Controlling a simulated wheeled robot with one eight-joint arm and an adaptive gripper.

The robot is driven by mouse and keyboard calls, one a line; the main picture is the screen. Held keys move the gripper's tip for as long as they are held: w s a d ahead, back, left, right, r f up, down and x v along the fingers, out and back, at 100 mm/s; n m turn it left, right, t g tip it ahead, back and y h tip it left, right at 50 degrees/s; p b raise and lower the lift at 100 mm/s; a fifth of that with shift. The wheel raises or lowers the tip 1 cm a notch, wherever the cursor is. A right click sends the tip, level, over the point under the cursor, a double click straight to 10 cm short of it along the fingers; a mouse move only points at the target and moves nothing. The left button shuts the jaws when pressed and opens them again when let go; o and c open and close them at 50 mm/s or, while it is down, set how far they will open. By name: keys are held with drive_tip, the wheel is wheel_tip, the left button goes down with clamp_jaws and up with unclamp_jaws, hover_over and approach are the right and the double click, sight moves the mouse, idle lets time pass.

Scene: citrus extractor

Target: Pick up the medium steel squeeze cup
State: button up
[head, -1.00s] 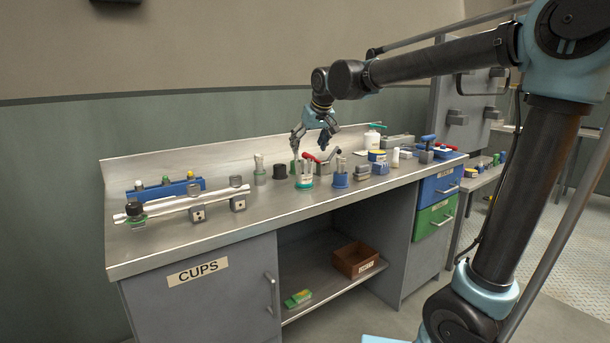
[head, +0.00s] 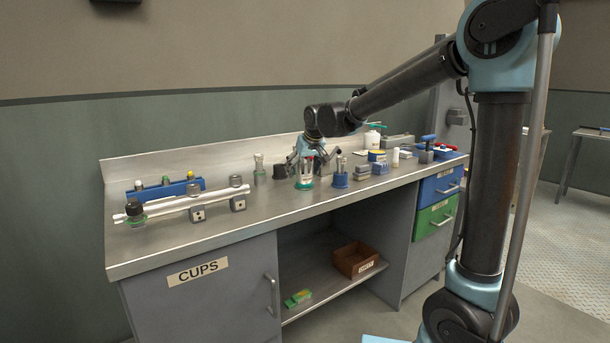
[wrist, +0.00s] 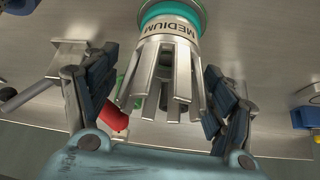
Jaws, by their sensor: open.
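The medium steel squeeze cup (wrist: 165,70) shows in the wrist view with its metal prongs toward me, a band reading MEDIUM and a teal ring at its far end. In the head view it stands upright on the counter on its teal base (head: 304,185). My gripper (wrist: 162,82) is open, with one dark finger on each side of the prongs; it appears to hold nothing. In the head view my gripper (head: 313,160) is just behind and above the cup and hides the red-handled tool there.
A blue-based pronged cup (head: 340,178) stands close to the right. A black cup (head: 280,171) and a grey-based piece (head: 260,172) stand to the left. A red handle (wrist: 116,119) lies near my left finger. The counter's front strip (head: 255,222) is clear.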

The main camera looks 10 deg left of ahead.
drive_tip(key=shift+x, duration=0.75)
drive_tip(key=c, duration=1.6)
drive_tip(key=shift+o, duration=0.2)
